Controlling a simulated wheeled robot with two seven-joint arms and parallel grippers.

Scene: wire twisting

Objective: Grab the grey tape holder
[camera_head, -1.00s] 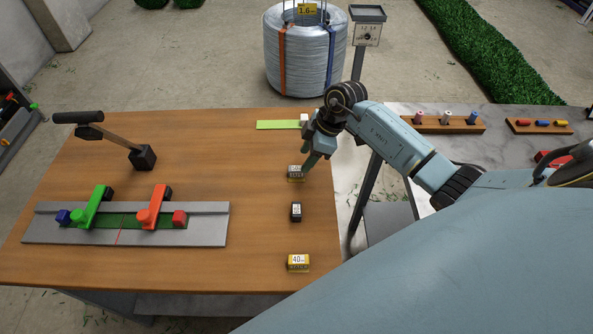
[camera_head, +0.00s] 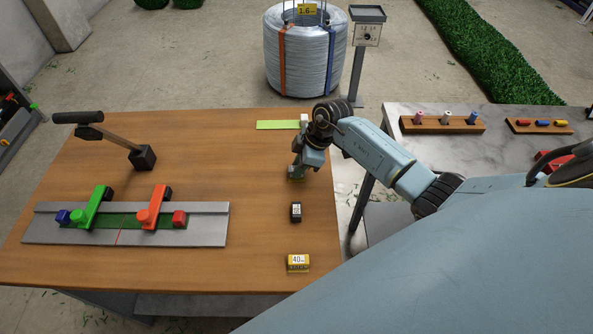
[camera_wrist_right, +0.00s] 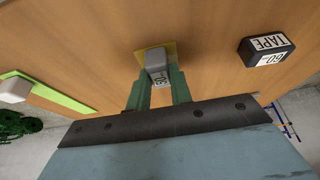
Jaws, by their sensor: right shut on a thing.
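The grey tape holder (camera_wrist_right: 155,60) is a small grey block with a white printed label, seen in the right wrist view on a yellow patch on the wooden table (camera_head: 200,135). My right gripper (camera_wrist_right: 158,78) has its two green fingers on either side of the block, shut on it. In the head view the right gripper (camera_head: 297,172) is low over the table's right part and hides the holder. My left gripper is in neither view.
A black tape block (camera_head: 295,212) and a yellow one (camera_head: 298,262) stand nearer the front. A green strip (camera_head: 277,125) lies behind the gripper. A grey fixture (camera_head: 45,228) with green and orange clamps is at the left. The table's middle is clear.

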